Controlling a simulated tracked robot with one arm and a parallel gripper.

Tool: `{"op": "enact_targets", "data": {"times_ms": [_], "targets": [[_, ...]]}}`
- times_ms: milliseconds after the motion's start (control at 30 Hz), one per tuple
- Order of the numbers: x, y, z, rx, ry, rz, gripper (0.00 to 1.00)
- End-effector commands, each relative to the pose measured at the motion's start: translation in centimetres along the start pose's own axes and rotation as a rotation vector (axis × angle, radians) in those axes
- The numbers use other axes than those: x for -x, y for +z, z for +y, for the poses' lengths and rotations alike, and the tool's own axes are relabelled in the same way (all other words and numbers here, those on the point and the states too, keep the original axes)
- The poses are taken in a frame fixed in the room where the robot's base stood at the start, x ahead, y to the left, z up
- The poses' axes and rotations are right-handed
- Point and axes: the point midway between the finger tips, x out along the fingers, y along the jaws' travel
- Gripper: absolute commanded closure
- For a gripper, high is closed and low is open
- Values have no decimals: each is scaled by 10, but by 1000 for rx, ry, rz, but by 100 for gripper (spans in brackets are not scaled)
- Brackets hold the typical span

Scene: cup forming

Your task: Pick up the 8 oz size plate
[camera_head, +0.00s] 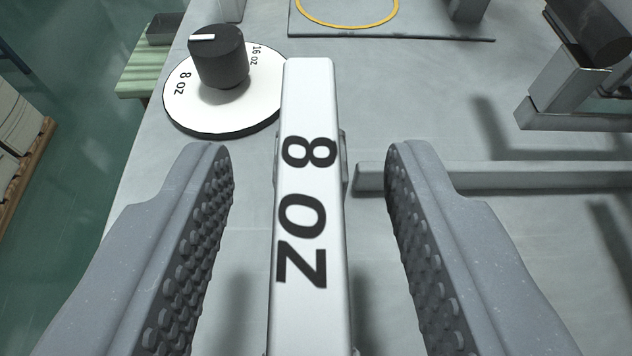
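The 8 oz size plate (318,205) is a narrow white bar with "8 OZ" in black letters. It runs up the middle of the view, between the two fingers of my gripper (310,190). The gripper is open, with its grey studded fingers to the left and right of the plate. A gap shows on each side, so neither finger touches the plate. The near end of the plate is cut off by the bottom edge of the view.
A black knob (218,56) on a white dial (250,105), marked 8 OZ and 16 OZ, stands behind the left finger. A grey bar (500,177) lies to the right, with a metal bracket (565,95) beyond it. A panel with a yellow ring (347,25) is at the back.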

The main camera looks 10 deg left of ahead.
Motion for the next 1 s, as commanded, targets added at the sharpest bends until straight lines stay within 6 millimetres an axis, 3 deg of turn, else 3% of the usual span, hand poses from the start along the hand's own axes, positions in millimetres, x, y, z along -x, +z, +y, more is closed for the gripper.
{"op": "enact_targets", "data": {"times_ms": [267, 400, 767, 1000], "targets": [[-3, 0, 0, 0, 1, 0, 63], [-3, 0, 0, 0, 0, 0, 100], [-2, 0, 0, 0, 0, -1, 100], [2, -12, 2, 1, 2, 1, 100]]}}
